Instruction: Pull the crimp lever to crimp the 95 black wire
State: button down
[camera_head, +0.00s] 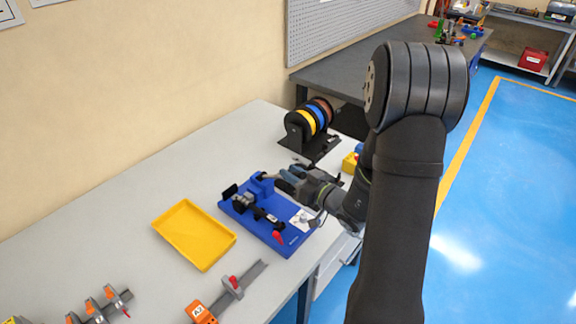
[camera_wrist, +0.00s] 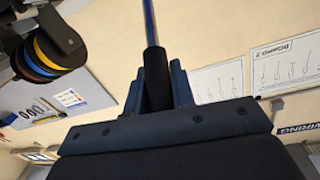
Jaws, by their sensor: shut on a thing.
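The blue crimping board (camera_head: 237,217) lies near the table's front edge, with a dark crimping tool (camera_head: 244,201) on it. My gripper (camera_head: 277,178) is at the board's far right side, just above it. In the wrist view my gripper (camera_wrist: 157,85) is shut around the black grip (camera_wrist: 156,68) of a thin blue rod (camera_wrist: 149,22), which looks like the crimp lever. The rod runs up out of the picture. A red-tipped part (camera_head: 278,237) sits at the board's near corner. I cannot pick out the 95 black wire for sure.
A yellow tray (camera_head: 194,235) lies left of the board. A spool stand (camera_head: 312,125) stands behind it; a yellow block (camera_head: 350,163) is right of my gripper. A grey rail tool with an orange A2 block (camera_head: 201,313) lies in front.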

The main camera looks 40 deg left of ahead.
jog(key=shift+d+f+y, duration=0.45)
jog(key=shift+f+y, duration=0.05)
jog(key=shift+f, duration=0.45)
jog(key=c, duration=1.2)
grip_release()
jog(key=shift+c, duration=0.2)
jog(key=shift+d, duration=0.15)
jog(key=s+d+f, duration=0.1)
jog(key=d, duration=1.6)
jog(key=shift+s, duration=0.4)
jog(key=shift+a+f, duration=0.1)
jog(key=a, duration=0.5)
jog(key=w+a+r, duration=0.1)
jog(key=a, duration=1)
jog(key=shift+w+a+r, duration=0.2)
jog(key=shift+w+a, duration=0.1)
jog(key=shift+w, duration=0.05)
